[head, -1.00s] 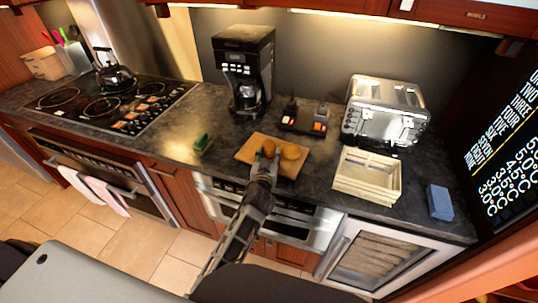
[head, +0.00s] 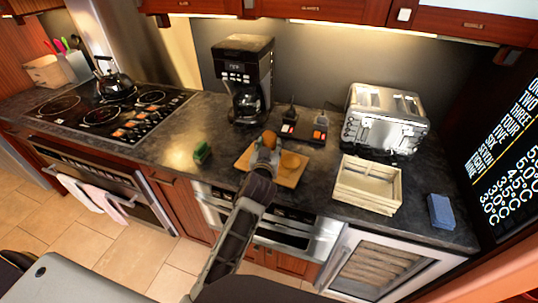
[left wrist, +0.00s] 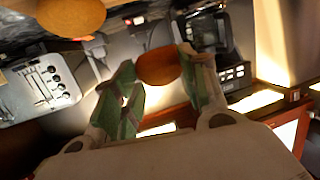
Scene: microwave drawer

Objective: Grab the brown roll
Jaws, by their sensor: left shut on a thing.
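A brown roll (head: 269,138) is held between the fingertips of my left gripper (head: 265,152) above the wooden board (head: 284,180). In the left wrist view the brown roll (left wrist: 158,66) sits between the two green-padded fingers (left wrist: 160,90). A second, more golden roll (head: 290,161) lies on the board just right of the gripper. It also shows at the top left of the left wrist view (left wrist: 70,15), apart from the fingers. My right gripper is not in view.
A wooden crate (head: 366,190) stands right of the board, with a blue sponge (head: 440,211) beyond it.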

